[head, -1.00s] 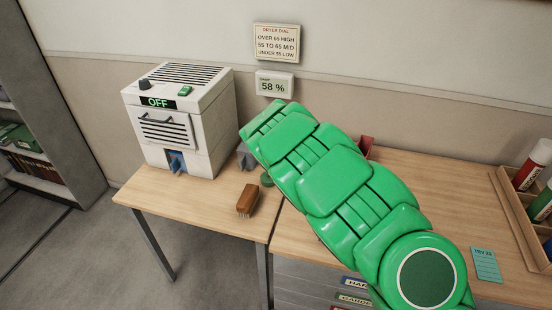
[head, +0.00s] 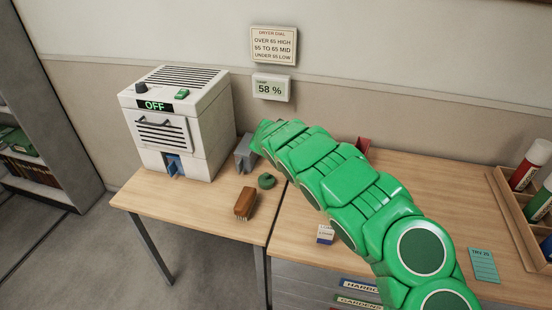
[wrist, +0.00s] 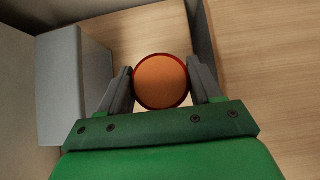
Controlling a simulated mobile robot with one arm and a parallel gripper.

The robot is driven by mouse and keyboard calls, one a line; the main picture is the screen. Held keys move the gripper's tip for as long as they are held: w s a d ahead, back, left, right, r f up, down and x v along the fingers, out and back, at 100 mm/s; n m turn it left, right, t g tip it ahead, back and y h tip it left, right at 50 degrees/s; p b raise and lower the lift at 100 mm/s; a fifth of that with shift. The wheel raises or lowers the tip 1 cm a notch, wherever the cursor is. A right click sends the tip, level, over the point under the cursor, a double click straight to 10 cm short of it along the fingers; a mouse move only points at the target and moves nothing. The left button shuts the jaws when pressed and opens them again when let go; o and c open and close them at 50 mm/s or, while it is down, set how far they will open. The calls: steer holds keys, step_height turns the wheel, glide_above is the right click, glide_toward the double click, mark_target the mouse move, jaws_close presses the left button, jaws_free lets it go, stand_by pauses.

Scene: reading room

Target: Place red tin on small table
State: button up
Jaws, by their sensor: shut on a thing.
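The red tin (wrist: 161,82) shows in the wrist view as a round orange-brown top with a red rim. My gripper (wrist: 160,70) is shut on it, one grey finger on each side. Pale wood lies below the tin; I cannot tell whether the tin touches it. In the head view my green arm hides the tin and the fingers. The smaller table (head: 205,212) stands at the left in the head view, next to a longer desk (head: 420,185).
A white dryer (head: 180,125) reading OFF stands on the left table. A grey block (head: 245,152), a brush (head: 245,203) and a green round object (head: 267,181) are near it. A small box (head: 325,234) and a wooden rack (head: 515,210) are on the desk.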

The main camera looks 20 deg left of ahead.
steer(key=shift+w+a+f, duration=0.15)
steer(key=shift+w+f, duration=0.2)
steer(key=shift+f, duration=0.2)
steer(key=shift+w+a+f, duration=0.15)
steer(key=shift+w+f, duration=0.2)
steer(key=shift+f, duration=0.15)
steer(key=shift+w+a+f, duration=0.3)
steer(key=shift+w+f, duration=0.2)
steer(key=shift+f, duration=0.05)
steer(key=shift+w+f, duration=0.1)
steer(key=shift+f, duration=0.05)
steer(key=shift+w+f, duration=0.1)
steer(key=shift+f, duration=1.55)
steer(key=o, duration=1.2)
steer(key=shift+f, duration=0.1)
steer(key=shift+o, duration=0.2)
